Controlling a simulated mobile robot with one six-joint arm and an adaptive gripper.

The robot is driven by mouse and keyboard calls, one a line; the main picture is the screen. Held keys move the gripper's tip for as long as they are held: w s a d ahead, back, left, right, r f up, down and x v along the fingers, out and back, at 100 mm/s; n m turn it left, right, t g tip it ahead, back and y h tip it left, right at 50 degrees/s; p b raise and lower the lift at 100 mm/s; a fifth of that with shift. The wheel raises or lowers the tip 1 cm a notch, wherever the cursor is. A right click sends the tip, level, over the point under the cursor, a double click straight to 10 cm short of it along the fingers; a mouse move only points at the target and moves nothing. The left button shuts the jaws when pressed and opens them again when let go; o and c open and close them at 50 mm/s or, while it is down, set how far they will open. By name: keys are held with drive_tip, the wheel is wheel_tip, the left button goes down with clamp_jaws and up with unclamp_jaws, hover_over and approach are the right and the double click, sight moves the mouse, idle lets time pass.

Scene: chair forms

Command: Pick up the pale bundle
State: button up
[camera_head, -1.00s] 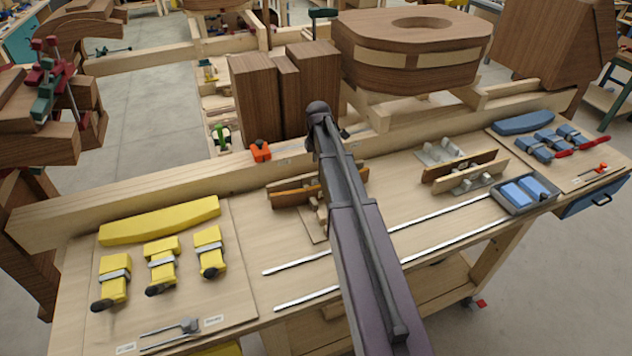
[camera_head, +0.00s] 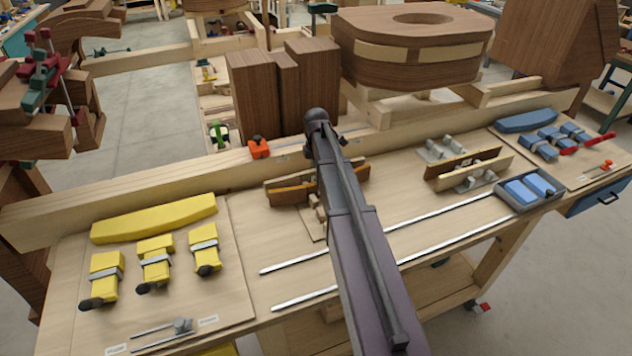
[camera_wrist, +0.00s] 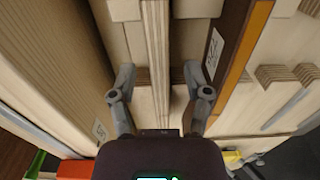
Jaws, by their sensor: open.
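In the wrist view, the pale bundle (camera_wrist: 156,45), a stack of thin pale wood layers seen edge-on, runs down the middle of the picture. My gripper (camera_wrist: 160,78) is open, with one finger on each side of it. Gaps show between the fingers and the bundle, so I see no contact. The bundle's lower end is hidden by the gripper body. In the head view, my arm covers most of this spot.
A brown board with an orange edge (camera_wrist: 243,65) stands right of the fingers, and a thick wooden beam (camera_wrist: 65,55) lies left. On the bench, yellow clamps (camera_head: 155,262) lie left, metal rails (camera_head: 440,217) right, and a blue tray (camera_head: 530,190) far right.

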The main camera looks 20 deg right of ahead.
drive_tip(key=shift+f, duration=0.3)
idle(0.5)
clamp_jaws()
